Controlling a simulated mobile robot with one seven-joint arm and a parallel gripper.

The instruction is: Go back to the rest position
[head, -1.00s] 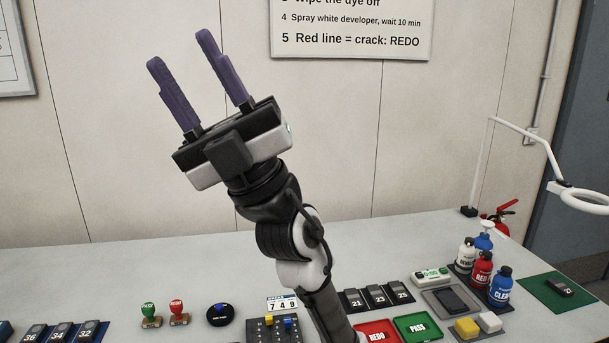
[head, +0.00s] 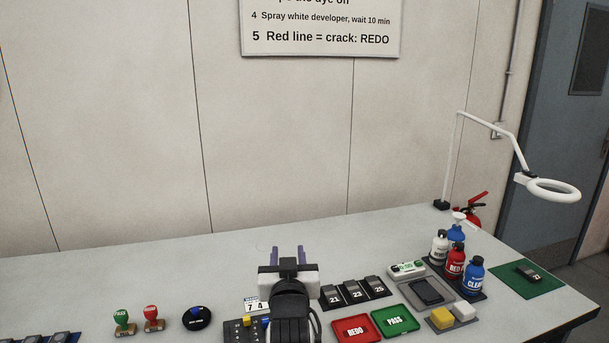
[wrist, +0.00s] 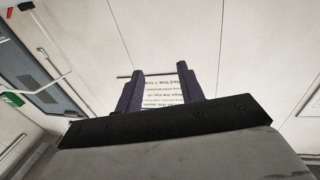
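My gripper (head: 288,250) is low in the middle of the head view, above or in front of the table. Its two purple fingers stand apart with nothing between them. My arm reaches up from the bottom edge and hides part of the number board (head: 252,306) and the slotted block (head: 236,328). In the wrist view my gripper (wrist: 160,73) also shows spread, empty fingers. The wall sign (wrist: 160,90) is seen between and beyond them.
The table (head: 160,270) holds a green stamp (head: 123,318), a red stamp (head: 152,314), a REDO tray (head: 356,328), a PASS tray (head: 395,321), numbered pieces (head: 355,292) and bottles (head: 456,262). A ring lamp (head: 552,190) overhangs the right side. The table's back left is clear.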

